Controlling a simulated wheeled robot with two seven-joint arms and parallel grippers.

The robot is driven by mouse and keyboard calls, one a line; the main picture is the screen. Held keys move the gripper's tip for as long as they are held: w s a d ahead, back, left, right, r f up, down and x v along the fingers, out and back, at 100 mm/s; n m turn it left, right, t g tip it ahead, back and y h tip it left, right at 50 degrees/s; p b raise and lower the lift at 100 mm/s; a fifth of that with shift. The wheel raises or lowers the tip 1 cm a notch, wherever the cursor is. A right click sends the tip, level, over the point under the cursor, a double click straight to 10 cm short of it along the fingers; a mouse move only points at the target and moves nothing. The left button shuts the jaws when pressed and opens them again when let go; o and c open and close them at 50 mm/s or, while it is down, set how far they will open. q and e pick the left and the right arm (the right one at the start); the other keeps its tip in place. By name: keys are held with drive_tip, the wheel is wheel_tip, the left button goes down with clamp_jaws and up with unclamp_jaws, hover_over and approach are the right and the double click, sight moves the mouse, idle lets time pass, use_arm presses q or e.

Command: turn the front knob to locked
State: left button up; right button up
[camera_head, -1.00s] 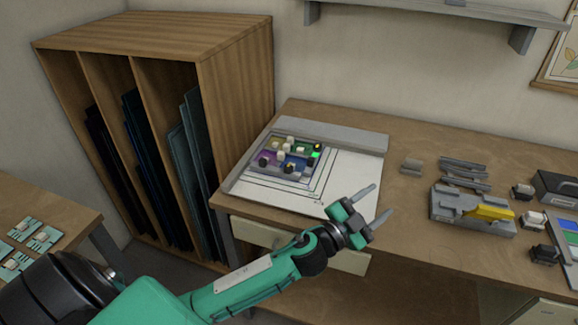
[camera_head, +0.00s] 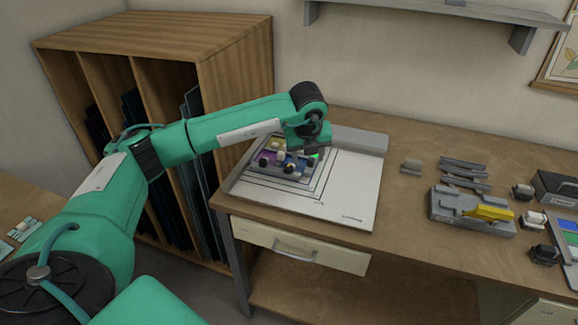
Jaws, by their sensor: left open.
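A small coloured panel (camera_head: 257,171) with several knobs and blocks lies on the white board (camera_head: 347,191) on the workbench. Black knobs stand along its near edge, one at the left (camera_head: 263,162) and one nearer the middle (camera_head: 289,168). I cannot tell which is the front knob or read its setting. A green light (camera_head: 314,156) shows at the panel's right side. My left gripper (camera_head: 311,148) is above the panel's far right part, pointing down. It is open, though its fingers are small and partly hidden. My right gripper is out of view.
A grey tool with a yellow handle (camera_head: 488,212) and several small grey blocks stand on the right of the bench. A wooden rack (camera_head: 235,95) with dark sheets stands behind my arm. A shelf (camera_head: 430,12) hangs above. The board's right part is clear.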

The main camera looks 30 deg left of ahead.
sight(288, 168)
use_arm(q)
drive_tip(key=a+r+n+y, duration=0.1)
drive_tip(key=a+r+y, duration=0.1)
drive_tip(key=a, duration=0.3)
drive_tip(key=p+x, duration=0.4)
drive_tip(key=x, duration=0.9)
drive_tip(key=shift+s+f, duration=0.1)
drive_tip(key=shift+f, duration=0.05)
